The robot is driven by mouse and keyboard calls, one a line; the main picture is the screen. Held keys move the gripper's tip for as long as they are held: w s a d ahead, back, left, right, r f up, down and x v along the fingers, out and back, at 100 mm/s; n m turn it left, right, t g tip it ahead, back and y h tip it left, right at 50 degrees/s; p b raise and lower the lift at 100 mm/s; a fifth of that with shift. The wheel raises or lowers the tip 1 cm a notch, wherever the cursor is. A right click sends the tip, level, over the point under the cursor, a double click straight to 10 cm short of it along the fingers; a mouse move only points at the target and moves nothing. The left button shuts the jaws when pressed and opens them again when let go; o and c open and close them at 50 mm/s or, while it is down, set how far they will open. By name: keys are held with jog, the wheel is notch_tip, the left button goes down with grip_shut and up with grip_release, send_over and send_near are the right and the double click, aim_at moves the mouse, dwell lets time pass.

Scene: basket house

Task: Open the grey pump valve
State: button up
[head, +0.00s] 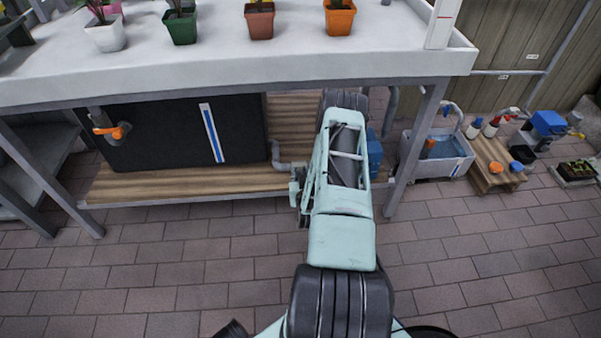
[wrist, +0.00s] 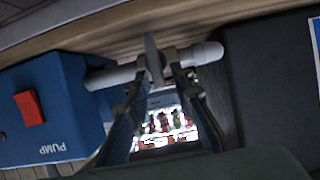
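In the wrist view the grey pump valve (wrist: 153,58) shows as a narrow grey handle standing across a light grey pipe (wrist: 205,54). The pipe joins the blue pump box (wrist: 60,115) on the left. My gripper (wrist: 155,62) is at the handle, with one fingertip on each side of it. The fingers are close to the handle, but I cannot tell whether they press on it. In the head view my arm reaches under the white table and hides the valve. Part of the blue pump (head: 375,153) shows right of my arm.
The white table (head: 230,68) with potted plants is above my arm, and its metal leg (head: 412,150) is to the right. A black panel (head: 160,130) and an orange valve (head: 115,130) are left. A grey tub (head: 440,158) stands right. The brick floor in front is clear.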

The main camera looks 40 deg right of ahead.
grip_shut()
jog(key=shift+w+a, duration=0.1)
jog(key=n+h, duration=0.1)
jog(key=a+n+h, duration=0.1)
jog(key=n, duration=0.1)
jog(key=shift+w+g, duration=0.3)
jog(key=n, duration=0.1)
jog(key=h, duration=0.1)
jog(key=n, duration=0.1)
jog(key=shift+w+a+f+n+g+h, duration=0.2)
jog(key=shift+a+f+n+g+h, duration=0.05)
jog(key=shift+f+n+g+h, duration=0.05)
jog(key=n, duration=0.1)
jog(key=n+h, duration=0.1)
jog(key=f+n+h, duration=0.1)
jog(key=n, duration=0.1)
jog(key=shift+w+a, duration=0.15)
jog(key=shift+a, duration=0.15)
jog(key=shift+f+n+h, duration=0.4)
jog(key=shift+n+h, duration=0.3)
jog(key=shift+n, duration=0.5)
jog(key=shift+f+n, duration=0.1)
jog(key=shift+n, duration=0.4)
jog(key=shift+d+n+h, duration=0.15)
jog(key=shift+n+h, duration=0.15)
